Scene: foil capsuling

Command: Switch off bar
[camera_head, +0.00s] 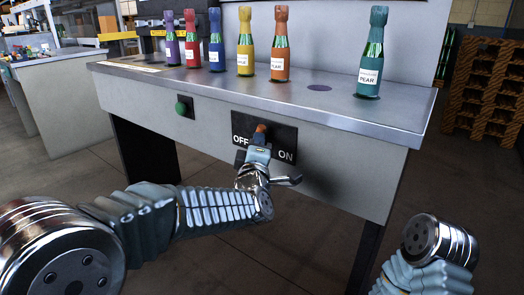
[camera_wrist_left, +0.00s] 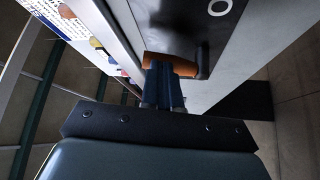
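The switch panel (camera_head: 264,138) is a dark plate on the front of the workbench, marked OFF at left and ON at right. Its orange-brown bar handle (camera_head: 261,129) shows between the two words, just above my left gripper (camera_head: 259,147). In the left wrist view the handle (camera_wrist_left: 172,67) lies across the tips of my left gripper (camera_wrist_left: 163,82). Those two fingers are close together and shut, with tips at or touching the handle. I cannot tell whether they pinch it. My right gripper is outside the view; only part of my right arm shows at lower right.
A green button (camera_head: 181,109) sits left of the panel. On the metal benchtop (camera_head: 300,97) stand several coloured foil-topped bottles in a row, and a teal PEAR bottle (camera_head: 371,55) apart at right. Wooden pallets (camera_head: 484,90) stand behind at right. Floor in front is clear.

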